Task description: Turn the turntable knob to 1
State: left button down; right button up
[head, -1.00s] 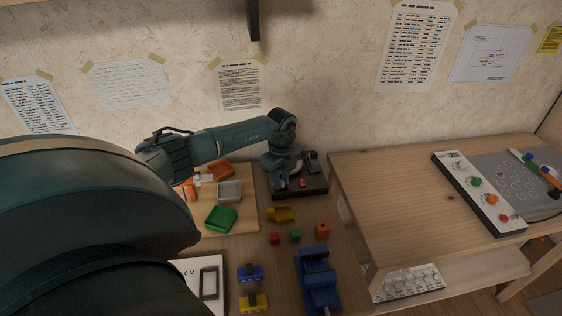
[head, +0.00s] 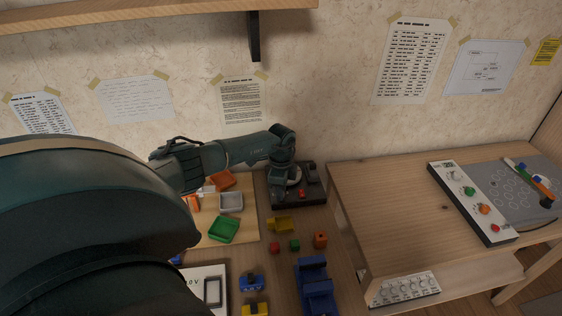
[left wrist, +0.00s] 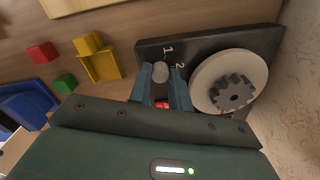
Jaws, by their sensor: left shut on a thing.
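The turntable (head: 313,198) is a dark box on the table against the wall, under my left gripper (head: 279,186). In the left wrist view its black base (left wrist: 219,38) carries a pale round platter (left wrist: 257,69) with a grey toothed piece on top. The small round grey knob (left wrist: 160,71) sits beside the printed marks 1 and 2. My left gripper (left wrist: 160,82) is shut on the knob, with a blue-grey finger on either side. The knob's pointer is not clear. A red part shows between the fingers. My right gripper is not in view.
Orange, grey and green trays (head: 223,229) stand left of the turntable. A yellow holder (head: 279,224), small blocks (head: 320,240) and a blue vise (head: 315,287) lie in front. A control panel (head: 472,203) rests on the right-hand table, whose left part is clear.

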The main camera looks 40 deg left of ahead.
pick_arm(q)
jog(key=shift+a, duration=0.1)
dwell(0.3)
jog(key=c, duration=1.3)
grip_release()
notch_tip(320, 180, up, 13)
jog(key=shift+r, duration=0.1)
